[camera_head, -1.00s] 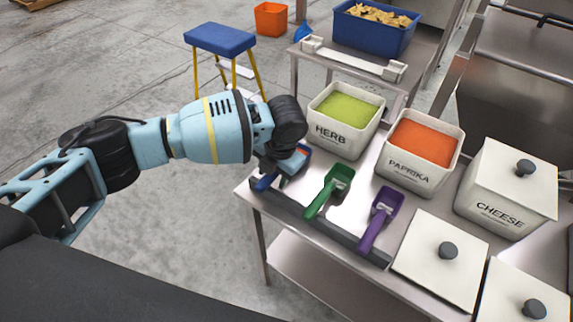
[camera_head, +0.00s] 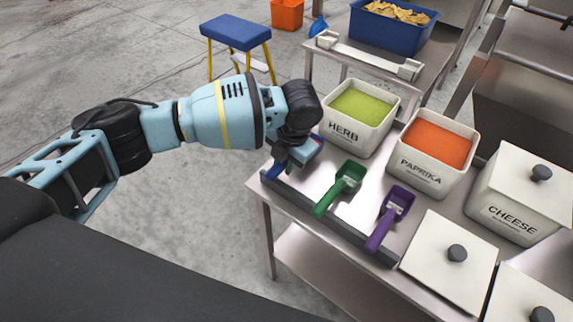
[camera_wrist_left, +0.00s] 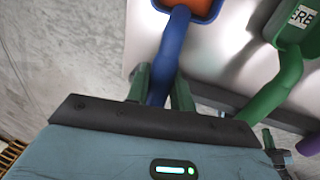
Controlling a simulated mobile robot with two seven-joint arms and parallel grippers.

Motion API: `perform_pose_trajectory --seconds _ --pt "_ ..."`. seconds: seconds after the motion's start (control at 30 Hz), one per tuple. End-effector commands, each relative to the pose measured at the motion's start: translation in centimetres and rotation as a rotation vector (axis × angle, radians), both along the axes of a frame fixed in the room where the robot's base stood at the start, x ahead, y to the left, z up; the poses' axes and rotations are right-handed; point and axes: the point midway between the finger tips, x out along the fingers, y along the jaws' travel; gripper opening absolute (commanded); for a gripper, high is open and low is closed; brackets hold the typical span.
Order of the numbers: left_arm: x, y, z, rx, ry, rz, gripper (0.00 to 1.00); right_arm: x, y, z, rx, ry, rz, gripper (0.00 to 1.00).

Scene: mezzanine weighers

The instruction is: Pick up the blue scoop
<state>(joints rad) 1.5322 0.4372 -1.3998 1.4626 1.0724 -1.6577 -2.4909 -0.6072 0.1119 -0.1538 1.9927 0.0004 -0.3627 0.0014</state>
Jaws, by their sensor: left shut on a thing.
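The blue scoop (camera_wrist_left: 171,52) has its handle between the two green fingers of my left gripper (camera_wrist_left: 160,85) in the left wrist view. The gripper is shut on the handle. An orange-red patch shows in the scoop's bowl at the top edge, where the bowl is cut off. In the head view, my left gripper (camera_head: 284,163) is at the far left end of the steel table and hides much of the scoop. I cannot tell whether the scoop is clear of the tabletop. My right gripper is not in view.
A green scoop (camera_head: 341,187) and a purple scoop (camera_head: 390,218) lie to the right along the table's dark front strip (camera_head: 325,218). The herb bin (camera_head: 344,133), paprika bin (camera_head: 424,172) and lidded cheese bin (camera_head: 500,221) stand behind them. Open floor lies left of the table.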

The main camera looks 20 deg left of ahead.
Motion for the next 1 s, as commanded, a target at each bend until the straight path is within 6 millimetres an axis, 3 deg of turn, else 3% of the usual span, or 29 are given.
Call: perform_pose_trajectory --seconds 0.2,0.4,1.0 --pt "0.1 0.0 4.6 -0.002 -0.006 -0.001 0.0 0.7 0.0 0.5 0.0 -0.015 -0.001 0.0" --pt "0.1 -0.1 7.1 -0.002 -0.003 -0.001 0.0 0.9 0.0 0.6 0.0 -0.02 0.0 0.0" --pt "0.0 -0.1 7.9 -0.002 -0.002 0.0 0.0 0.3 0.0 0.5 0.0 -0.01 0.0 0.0"
